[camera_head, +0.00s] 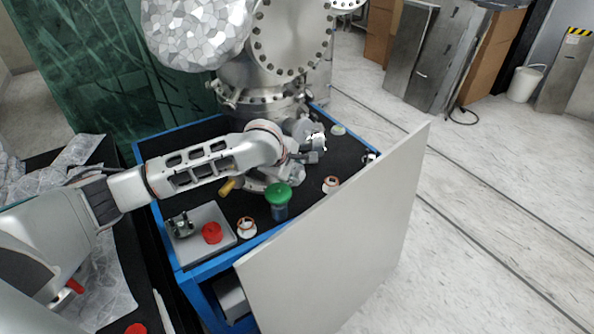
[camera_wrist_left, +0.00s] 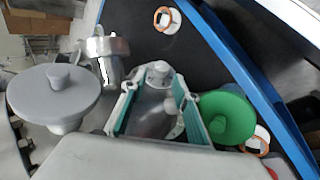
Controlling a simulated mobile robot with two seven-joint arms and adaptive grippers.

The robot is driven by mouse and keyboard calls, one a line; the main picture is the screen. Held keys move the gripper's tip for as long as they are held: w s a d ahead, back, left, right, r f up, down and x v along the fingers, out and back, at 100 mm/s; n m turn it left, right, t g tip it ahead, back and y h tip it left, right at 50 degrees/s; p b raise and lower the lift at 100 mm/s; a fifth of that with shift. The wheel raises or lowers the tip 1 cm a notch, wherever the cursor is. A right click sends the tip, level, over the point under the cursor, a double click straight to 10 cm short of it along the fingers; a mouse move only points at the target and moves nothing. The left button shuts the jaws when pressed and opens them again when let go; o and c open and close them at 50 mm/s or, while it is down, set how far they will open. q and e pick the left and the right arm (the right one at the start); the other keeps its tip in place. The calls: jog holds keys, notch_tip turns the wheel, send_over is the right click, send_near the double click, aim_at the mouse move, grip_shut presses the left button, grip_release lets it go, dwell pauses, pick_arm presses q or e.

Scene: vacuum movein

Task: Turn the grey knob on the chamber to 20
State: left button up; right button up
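The grey knob (camera_wrist_left: 55,92) is a wide disc with a small raised hub, at the left of the left wrist view. No scale or number on it is readable. In the head view, a grey round part near the wrist may be the same knob, partly hidden by my arm. My left gripper (camera_wrist_left: 158,92) is open, its teal-padded fingers apart to the right of the grey knob. A metal fitting with a small top shows between the fingers; contact is unclear. My left gripper also shows in the head view (camera_head: 292,168), largely covered. My right gripper is not in view.
A green knob (camera_head: 278,192) stands close beside my gripper. Orange-and-white rings (camera_head: 247,228) lie on the blue-edged black table. A grey tray (camera_head: 218,244) holds a red cap (camera_head: 212,233). The metal chamber (camera_head: 290,40) rises behind. A pale panel (camera_head: 335,245) stands along the table's right side.

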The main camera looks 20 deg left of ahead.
aim_at(301, 175)
pick_arm(q)
jog(key=shift+x, duration=3.75)
jog(key=shift+s+a+f, duration=0.1)
jog(key=shift+s+a, duration=0.05)
jog(key=c, duration=0.8)
jog(key=shift+c, duration=0.2)
